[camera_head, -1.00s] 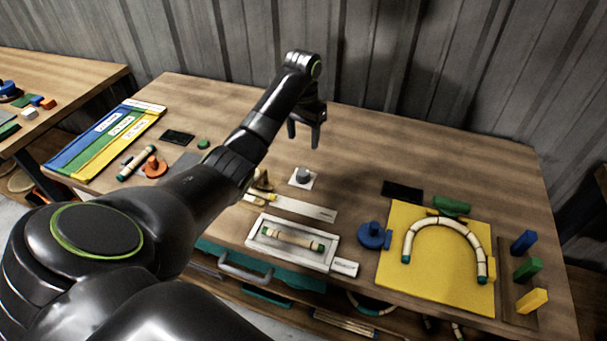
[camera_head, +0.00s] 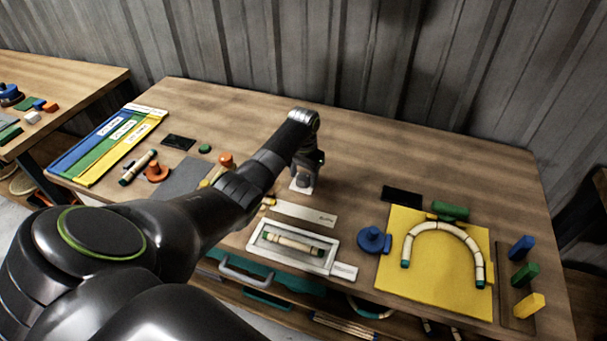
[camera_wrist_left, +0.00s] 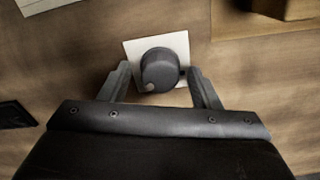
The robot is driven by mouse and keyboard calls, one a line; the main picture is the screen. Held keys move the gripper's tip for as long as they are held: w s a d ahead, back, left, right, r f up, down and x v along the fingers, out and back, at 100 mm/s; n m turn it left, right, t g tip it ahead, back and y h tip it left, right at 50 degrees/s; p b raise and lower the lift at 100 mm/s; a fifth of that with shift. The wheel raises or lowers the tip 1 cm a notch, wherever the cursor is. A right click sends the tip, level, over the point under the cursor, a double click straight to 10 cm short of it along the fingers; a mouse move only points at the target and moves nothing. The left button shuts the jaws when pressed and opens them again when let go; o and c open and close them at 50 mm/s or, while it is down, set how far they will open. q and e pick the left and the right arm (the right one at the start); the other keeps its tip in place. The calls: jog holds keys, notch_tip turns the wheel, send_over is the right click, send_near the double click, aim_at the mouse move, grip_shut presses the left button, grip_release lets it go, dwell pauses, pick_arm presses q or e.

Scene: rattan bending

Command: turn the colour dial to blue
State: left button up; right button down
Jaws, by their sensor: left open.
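The colour dial is a dark grey round knob (camera_wrist_left: 160,69) on a white square plate (camera_wrist_left: 133,50). In the left wrist view it sits between the two open fingers of my left gripper (camera_wrist_left: 162,85), with a pale dot near its lower left edge. A gap shows between the knob and the left finger; contact on the right side is hard to tell. In the head view my left gripper (camera_head: 306,178) is down over the dial and hides most of it; a corner of the white plate (camera_head: 301,188) shows. My right gripper is out of view.
A white tray (camera_head: 257,243) with a rattan piece lies in front of the dial. A blue round piece (camera_head: 372,240) and a yellow board (camera_head: 420,278) with a bent rattan arch (camera_head: 441,222) are to the right. The table behind the dial is clear.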

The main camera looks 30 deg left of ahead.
pick_arm(q)
jog(key=shift+c, duration=0.4)
jog(key=c, duration=0.9)
